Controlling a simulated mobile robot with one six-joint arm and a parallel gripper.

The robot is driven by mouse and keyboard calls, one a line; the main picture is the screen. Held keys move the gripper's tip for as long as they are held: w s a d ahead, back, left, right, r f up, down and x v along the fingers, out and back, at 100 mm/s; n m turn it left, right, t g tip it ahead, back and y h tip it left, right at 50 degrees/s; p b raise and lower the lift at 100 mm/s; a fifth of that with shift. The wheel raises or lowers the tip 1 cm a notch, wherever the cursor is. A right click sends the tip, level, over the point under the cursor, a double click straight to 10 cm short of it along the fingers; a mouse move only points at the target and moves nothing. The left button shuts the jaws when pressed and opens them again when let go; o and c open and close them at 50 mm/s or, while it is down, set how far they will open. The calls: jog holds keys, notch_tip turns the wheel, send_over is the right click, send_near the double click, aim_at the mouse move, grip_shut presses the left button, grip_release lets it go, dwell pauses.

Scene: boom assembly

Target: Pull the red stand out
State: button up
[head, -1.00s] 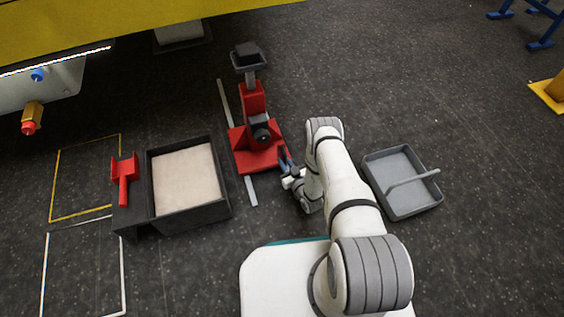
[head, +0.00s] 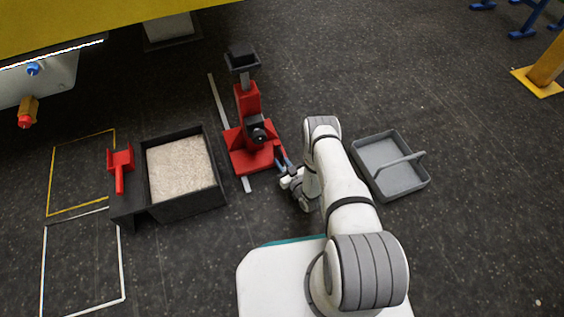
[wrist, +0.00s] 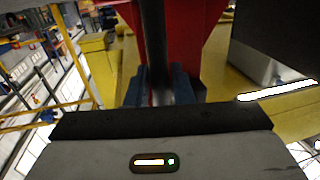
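The red stand (head: 248,159) stands on the dark floor just left of my gripper, with a red upright, a dark round part on its front and a black tray-like top (head: 242,61). A pale strip (head: 216,96) on the floor runs under it and shows at both ends. My gripper (head: 281,157) is at the near right corner of the stand's base. In the wrist view its blue fingers (wrist: 167,88) close on both sides of a dark bar (wrist: 154,45), in front of red surfaces of the stand. The bar's far end is hidden.
A black box with pale granular fill (head: 216,198) stands left, with a red forked piece (head: 120,168) beside it. A grey tray (head: 420,181) lies right of my arm. A yellow structure (head: 90,22) overhangs the back left. Floor between my base and the stand is clear.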

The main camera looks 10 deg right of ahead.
jog(key=shift+o, duration=1.3)
jog(key=p+v, duration=0.2)
jog(key=v, duration=0.5)
jog(key=shift+s+p, duration=0.35)
jog(key=shift+p, duration=0.05)
jog(key=shift+d, duration=0.15)
